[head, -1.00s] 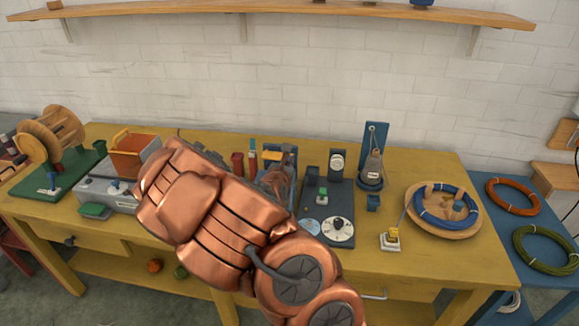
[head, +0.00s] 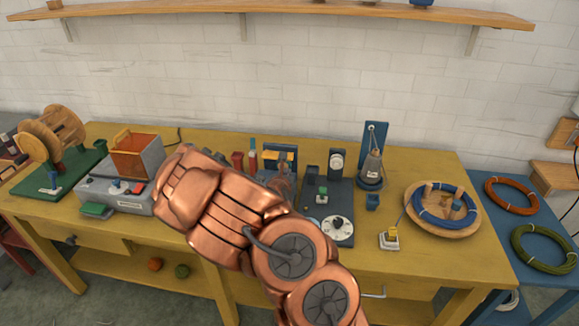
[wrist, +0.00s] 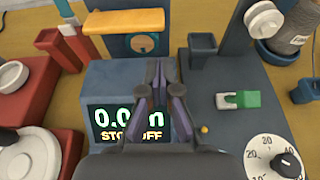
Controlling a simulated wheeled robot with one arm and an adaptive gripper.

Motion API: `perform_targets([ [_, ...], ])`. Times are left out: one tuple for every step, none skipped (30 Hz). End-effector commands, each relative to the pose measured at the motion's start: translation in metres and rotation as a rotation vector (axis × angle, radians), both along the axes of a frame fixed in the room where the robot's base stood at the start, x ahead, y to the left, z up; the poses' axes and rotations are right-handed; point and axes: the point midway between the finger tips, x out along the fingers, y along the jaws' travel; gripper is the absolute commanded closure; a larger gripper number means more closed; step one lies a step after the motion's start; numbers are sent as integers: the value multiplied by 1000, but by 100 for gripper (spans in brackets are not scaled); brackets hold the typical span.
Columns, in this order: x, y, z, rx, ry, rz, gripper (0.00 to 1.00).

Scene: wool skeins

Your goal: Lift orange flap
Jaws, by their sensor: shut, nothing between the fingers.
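An orange-yellow flap (wrist: 130,20) lies across the top of a blue counter unit in the wrist view. A round dial shows just below its front edge. The unit's dark display (wrist: 128,122) reads a length with "STOP OFF", partly covered by my fingers. In the head view the flap (head: 271,155) is small, behind my arm. My gripper (wrist: 160,66) is shut and empty, its tips over the blue unit, below and right of the flap in the wrist view. I see no contact with the flap.
Right of the unit stands a dark base with a green clip (wrist: 240,99) and a white dial (wrist: 272,158). A red stand (wrist: 45,80) is on the left. Farther left, a grey box (head: 150,157) has an orange panel (head: 133,142). A wooden bowl (head: 416,222) holds a blue coil.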

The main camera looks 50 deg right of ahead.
Motion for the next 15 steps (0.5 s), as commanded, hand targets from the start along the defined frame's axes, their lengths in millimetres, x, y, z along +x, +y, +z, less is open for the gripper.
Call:
perform_targets([
  [3, -5, -1, 0, -1, 0, 100],
  [5, -7, -1, 0, -2, -1, 100],
  [7, -11, -2, -1, -2, -2, 100],
  [8, -14, -3, -1, -2, -2, 100],
  [10, -16, -4, -1, -2, -1, 100],
  [12, -19, -5, -2, -2, -1, 100],
  [14, -21, -7, -1, -3, -1, 100],
  [16, -23, -7, -1, -5, 0, 100],
  [19, -27, -8, -2, -6, 0, 100],
  [20, -29, -9, -1, -6, 0, 100],
  [21, -31, -10, -2, -5, -1, 100],
  [23, -34, -12, -1, -2, -2, 100],
  [24, -36, -14, 0, -1, -1, 100],
  [25, -38, -15, 0, -1, -1, 100],
  [27, -41, -17, 1, -1, -2, 100],
])
